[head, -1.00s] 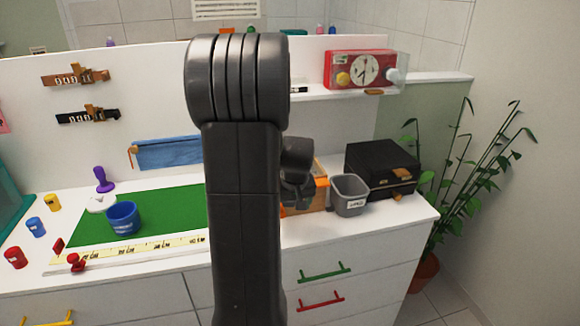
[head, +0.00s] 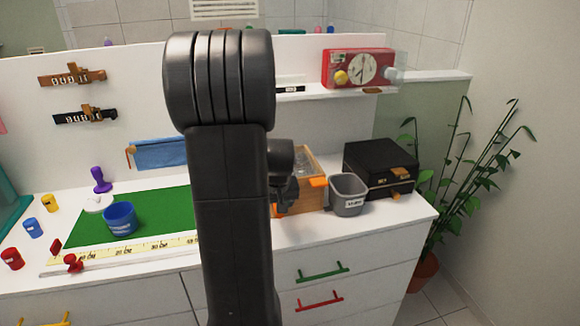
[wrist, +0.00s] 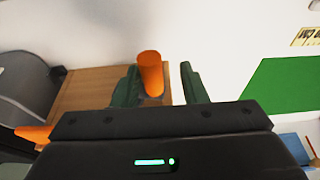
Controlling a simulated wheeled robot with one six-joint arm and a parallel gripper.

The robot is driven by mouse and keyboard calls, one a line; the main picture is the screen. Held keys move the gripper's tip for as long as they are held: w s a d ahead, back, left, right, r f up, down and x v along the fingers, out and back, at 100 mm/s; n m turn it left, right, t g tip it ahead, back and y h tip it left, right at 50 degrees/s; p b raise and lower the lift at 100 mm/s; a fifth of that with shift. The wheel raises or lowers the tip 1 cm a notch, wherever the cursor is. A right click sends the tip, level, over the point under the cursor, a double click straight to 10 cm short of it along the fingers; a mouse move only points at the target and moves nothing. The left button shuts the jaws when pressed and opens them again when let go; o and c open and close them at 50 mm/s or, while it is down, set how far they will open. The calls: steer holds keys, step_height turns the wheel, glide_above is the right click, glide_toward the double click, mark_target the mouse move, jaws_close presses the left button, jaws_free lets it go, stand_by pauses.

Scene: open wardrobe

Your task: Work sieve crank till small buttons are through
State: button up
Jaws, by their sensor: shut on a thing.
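The sieve is a wooden box (head: 307,163) with a clear top and an orange part (head: 318,182) at its right, beside the grey bin. In the wrist view its wooden top (wrist: 85,85) lies under my gripper (wrist: 160,88). In the head view my arm and gripper (head: 283,190) cover the left part of the box and the crank. The small buttons cannot be made out.
The grey bin (head: 348,195) stands close to the right of the sieve, with a black box (head: 382,168) beyond it. A green mat (head: 165,208) with a blue cup (head: 120,219) lies to the left. A shelf above holds a red timer (head: 358,68).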

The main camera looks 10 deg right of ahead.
steer(key=shift+o, duration=0.4)
steer(key=shift+a, duration=0.15)
steer(key=shift+d, duration=0.7)
steer(key=shift+c, duration=1.3)
steer(key=shift+o, duration=0.2)
steer(key=shift+w+d, duration=0.1)
steer(key=shift+d, duration=0.3)
steer(key=o, duration=1.2)
steer(key=d, duration=0.2)
steer(key=shift+d, duration=0.3)
steer(key=shift+a, duration=0.1)
steer(key=shift+c, duration=0.2)
